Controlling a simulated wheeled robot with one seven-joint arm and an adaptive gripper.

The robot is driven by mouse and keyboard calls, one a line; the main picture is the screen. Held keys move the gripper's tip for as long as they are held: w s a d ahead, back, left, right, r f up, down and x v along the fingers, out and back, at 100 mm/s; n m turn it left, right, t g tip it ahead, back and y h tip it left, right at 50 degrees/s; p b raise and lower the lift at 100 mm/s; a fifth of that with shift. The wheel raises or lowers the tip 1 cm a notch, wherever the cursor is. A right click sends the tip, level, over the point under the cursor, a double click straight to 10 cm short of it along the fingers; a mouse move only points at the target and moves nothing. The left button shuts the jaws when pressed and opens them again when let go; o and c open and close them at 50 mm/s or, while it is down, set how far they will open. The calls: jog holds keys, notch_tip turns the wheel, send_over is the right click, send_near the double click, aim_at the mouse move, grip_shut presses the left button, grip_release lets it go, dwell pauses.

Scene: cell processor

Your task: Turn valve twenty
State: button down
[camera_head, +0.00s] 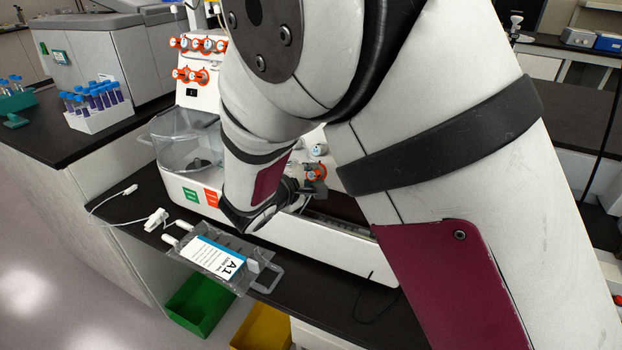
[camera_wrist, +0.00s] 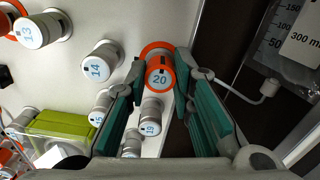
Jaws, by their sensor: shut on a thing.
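In the head view my gripper (camera_head: 314,187) is at the front of the white cell processor (camera_head: 330,230), beside an orange-ringed knob. My forearm hides much of the machine there.
Neighbouring valves 14 (camera_wrist: 97,68), 13 (camera_wrist: 30,33) and 19 (camera_wrist: 151,128) stand close by. A green block (camera_wrist: 60,135) lies lower left. A bag labelled A1 (camera_head: 215,262) hangs over the bench edge, above green (camera_head: 200,305) and yellow (camera_head: 262,328) bins.

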dwell(0.4)
jog(key=c, duration=1.4)
grip_release()
jog(key=v, duration=1.2)
